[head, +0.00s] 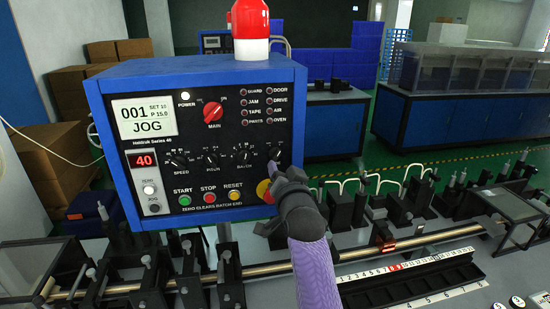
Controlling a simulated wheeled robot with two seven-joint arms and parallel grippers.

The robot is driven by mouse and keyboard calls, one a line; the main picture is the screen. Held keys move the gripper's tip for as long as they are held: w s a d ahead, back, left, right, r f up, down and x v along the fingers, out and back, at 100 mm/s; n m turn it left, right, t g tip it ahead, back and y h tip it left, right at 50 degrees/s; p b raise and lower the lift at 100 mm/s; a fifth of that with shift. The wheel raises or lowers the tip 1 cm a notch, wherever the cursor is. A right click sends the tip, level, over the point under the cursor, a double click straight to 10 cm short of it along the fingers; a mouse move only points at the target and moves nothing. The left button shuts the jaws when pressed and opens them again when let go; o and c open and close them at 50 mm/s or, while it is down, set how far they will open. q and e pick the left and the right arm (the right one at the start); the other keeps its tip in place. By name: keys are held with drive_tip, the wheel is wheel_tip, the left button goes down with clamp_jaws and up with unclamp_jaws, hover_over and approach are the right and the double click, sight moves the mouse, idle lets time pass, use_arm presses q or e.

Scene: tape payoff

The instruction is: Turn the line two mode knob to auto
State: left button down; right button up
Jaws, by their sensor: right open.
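A blue-framed control panel (297,90) stands in front of me, its display (142,121) reading 001 and JOG. A row of small black knobs crosses its lower face: a speed knob (179,160), a second knob (211,160), a third knob (243,156) and a knob at the right end (277,154). My right gripper (275,170) is open at the right-end knob, covering part of it and its label. Contact and pointer setting cannot be told. No label reading line two is legible. My left gripper is not in view.
A red main knob (213,111) sits above the row. A yellow-and-red button (264,191) is partly behind my gripper. A red-and-white beacon (250,30) tops the panel. Fixtures and a ruler (405,262) fill the bench.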

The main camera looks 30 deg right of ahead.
sight(276, 159)
drive_tip(key=x, duration=0.6)
drive_tip(key=shift+f, duration=0.15)
drive_tip(key=shift+s, duration=0.1)
clamp_jaws()
